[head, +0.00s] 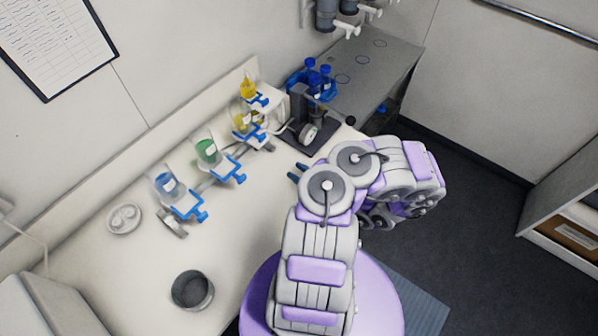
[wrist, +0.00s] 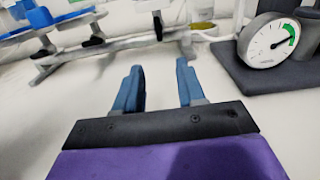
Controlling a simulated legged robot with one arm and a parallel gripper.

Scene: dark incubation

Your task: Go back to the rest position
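My gripper (wrist: 160,88) shows in the wrist view with two blue fingers held apart and nothing between them. In the head view its blue fingertips (head: 295,172) peek out at the left of my folded purple and grey arm, above the white counter. The rest of the gripper is hidden behind the arm in that view. The fingers point toward a metal rack (head: 225,168) with blue clamps, and they look apart from it.
The rack holds vessels with blue (head: 166,182), green (head: 207,151) and yellow liquid. A dark stand with a gauge (head: 308,133) is close to the gripper; the gauge also shows in the wrist view (wrist: 268,42). A dark round bowl (head: 192,290) and white dish (head: 124,218) sit on the counter.

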